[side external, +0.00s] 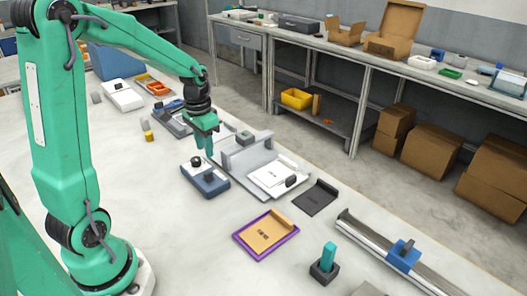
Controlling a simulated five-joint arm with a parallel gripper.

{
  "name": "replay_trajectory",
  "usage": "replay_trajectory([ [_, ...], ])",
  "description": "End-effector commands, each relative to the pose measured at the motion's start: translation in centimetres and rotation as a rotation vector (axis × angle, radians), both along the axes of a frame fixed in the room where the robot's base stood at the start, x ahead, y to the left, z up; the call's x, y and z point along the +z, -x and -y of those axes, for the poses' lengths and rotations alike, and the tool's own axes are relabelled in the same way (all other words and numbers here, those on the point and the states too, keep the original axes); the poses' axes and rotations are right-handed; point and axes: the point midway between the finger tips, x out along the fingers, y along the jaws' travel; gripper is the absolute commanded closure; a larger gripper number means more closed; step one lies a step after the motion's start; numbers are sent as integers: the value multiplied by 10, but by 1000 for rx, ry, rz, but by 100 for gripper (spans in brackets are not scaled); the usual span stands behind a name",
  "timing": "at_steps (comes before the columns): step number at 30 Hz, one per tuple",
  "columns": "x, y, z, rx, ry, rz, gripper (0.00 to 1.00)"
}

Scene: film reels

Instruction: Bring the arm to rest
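My green arm rises at the left and reaches over the white table (170,225). My gripper (205,147) points down above the table, just behind a blue-grey device (205,182) with black knobs. It is small in this view, and I cannot tell whether its fingers are apart or together. I see no object clearly held in it. Whether the fingertips touch anything is also unclear.
A grey fixture (245,153) with white sheets stands right of my gripper. A purple-rimmed tray (265,234), a black plate (315,197), a teal-handled tool in a black holder (325,263) and a metal rail with a blue slider (403,254) lie nearer. The table's front left is clear.

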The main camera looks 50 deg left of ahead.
Motion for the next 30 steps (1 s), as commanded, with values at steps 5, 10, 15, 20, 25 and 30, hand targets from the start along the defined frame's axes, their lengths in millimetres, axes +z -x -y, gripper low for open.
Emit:
replay_trajectory([
  [5,26,8,23,-5,-19,56,66],
  [10,51,21,48,-6,-32,120,66],
  [15,72,37,71,-5,-40,186,66],
  [20,88,55,92,-7,-39,249,66],
  [25,101,75,111,-7,-32,316,66],
  [30,109,96,128,-7,-17,382,66],
])
